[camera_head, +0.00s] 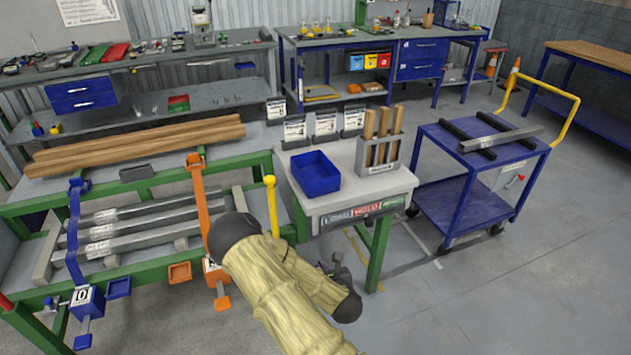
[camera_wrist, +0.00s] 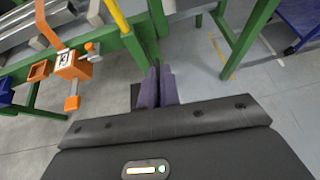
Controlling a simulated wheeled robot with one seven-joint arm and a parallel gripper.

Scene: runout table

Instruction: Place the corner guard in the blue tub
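The blue tub (camera_head: 316,176) is an open, empty-looking box on the left of the small grey-topped stand. Several brown upright strips (camera_head: 383,136) stand in a grey rack (camera_head: 364,159) just right of the tub; they look like corner guards, but I cannot be sure. My gripper (camera_head: 338,262) hangs low in front of the stand, below the level of its top and apart from the tub. In the wrist view its two purple-grey fingers (camera_wrist: 160,86) are together with nothing visible between them. The tub and the strips are outside the wrist view.
A green bench (camera_head: 100,270) with steel bars, an orange clamp (camera_head: 201,205) and a yellow post (camera_head: 271,205) is at left. A dark grey piece (camera_head: 137,173) lies by the wooden beams (camera_head: 135,145). A blue cart (camera_head: 475,150) stands right. Floor at right front is clear.

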